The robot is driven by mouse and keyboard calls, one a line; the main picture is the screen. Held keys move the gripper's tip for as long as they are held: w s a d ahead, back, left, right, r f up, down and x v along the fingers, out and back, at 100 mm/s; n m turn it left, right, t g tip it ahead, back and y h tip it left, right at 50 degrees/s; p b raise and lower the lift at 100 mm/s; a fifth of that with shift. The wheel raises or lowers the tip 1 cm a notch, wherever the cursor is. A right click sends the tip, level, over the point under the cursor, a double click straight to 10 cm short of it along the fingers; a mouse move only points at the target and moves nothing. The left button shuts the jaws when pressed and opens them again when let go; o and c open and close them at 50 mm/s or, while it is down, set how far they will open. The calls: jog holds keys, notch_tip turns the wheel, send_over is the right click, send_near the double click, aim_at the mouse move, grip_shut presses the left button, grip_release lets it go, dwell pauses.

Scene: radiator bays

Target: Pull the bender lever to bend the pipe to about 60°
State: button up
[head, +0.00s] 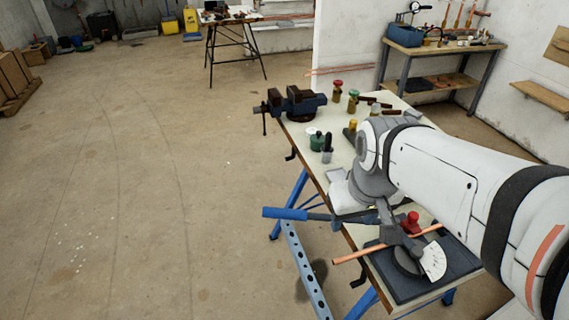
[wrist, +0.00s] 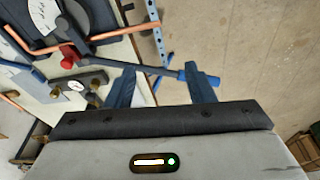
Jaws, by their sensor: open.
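The pipe bender (head: 402,262) sits on a dark plate at the near end of the workbench, with a white angle scale (head: 433,262) and a red knob (head: 412,222). The fingers are hidden in the head view. The bender (wrist: 78,22) also shows there.
A perforated blue rail (head: 305,270) lies below the lever.

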jog(key=w+a+f+n+g+b, duration=0.1)
jog(key=w+a+f+n, duration=0.1)
jog(key=w+a+n, duration=0.3)
jog(key=w+f+n+g, duration=0.1)
jog(key=w+n+g, duration=0.15)
jog(key=w, duration=0.35)
jog(key=n+g, duration=0.2)
jog(key=n, duration=0.5)
send_over(287, 210)
jog(key=w, duration=0.2)
notch_tip(287, 210, down, 7)
jog(key=shift+t, duration=0.35)
jog(key=f, duration=0.2)
jog(key=s+f, duration=0.1)
jog(key=f, duration=0.4)
jog(key=shift+s, duration=0.4)
jog(key=shift+c, duration=0.4)
grip_shut()
